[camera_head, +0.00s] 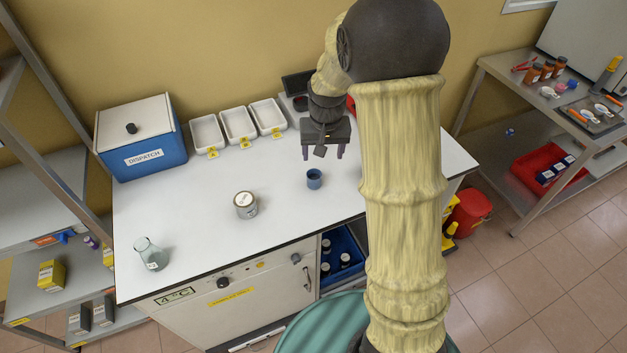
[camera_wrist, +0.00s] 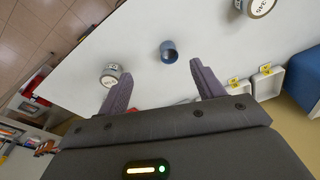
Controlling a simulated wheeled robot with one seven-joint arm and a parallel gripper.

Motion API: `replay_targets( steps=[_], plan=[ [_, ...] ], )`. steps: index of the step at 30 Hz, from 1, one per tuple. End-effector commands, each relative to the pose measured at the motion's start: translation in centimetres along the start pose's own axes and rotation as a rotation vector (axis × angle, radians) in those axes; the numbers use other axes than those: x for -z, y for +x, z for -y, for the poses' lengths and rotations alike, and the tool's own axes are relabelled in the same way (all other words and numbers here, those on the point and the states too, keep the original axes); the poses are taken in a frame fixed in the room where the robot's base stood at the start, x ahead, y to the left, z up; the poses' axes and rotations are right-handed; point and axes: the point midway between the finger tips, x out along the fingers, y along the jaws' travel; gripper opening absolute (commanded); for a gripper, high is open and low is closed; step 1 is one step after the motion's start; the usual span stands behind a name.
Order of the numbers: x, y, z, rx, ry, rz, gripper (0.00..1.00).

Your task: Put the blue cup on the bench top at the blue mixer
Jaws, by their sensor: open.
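The small blue cup (camera_head: 314,179) stands upright on the white bench top (camera_head: 205,190), right of the middle. In the wrist view the cup (camera_wrist: 169,52) shows beyond my fingertips, between their lines. My gripper (camera_head: 323,153) hangs over the back part of the bench, behind the cup in the head view. Its two purple-grey fingers (camera_wrist: 162,78) are spread apart with nothing between them. No blue mixer can be made out in either view; my arm hides part of the bench's right side.
White trays (camera_head: 238,124) and a blue dispatch box (camera_head: 140,140) line the back. Another labelled can (camera_wrist: 110,76) shows left of my fingers. Bench between cup and trays is clear.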

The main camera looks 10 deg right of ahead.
Motion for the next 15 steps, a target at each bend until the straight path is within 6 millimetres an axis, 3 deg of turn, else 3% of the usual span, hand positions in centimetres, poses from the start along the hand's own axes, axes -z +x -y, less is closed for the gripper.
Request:
replay_targets(
  steps=[1,3,6,15],
  plan=[
    [1.9,1.1,0.3,-0.005,0.011,0.009,0.67],
    [3.9,2.2,0.6,-0.01,0.028,0.019,0.67],
    [5.7,3.4,0.9,-0.017,0.045,0.028,0.67],
    [6.7,4.0,1.0,-0.02,0.056,0.031,0.67]
  ],
)
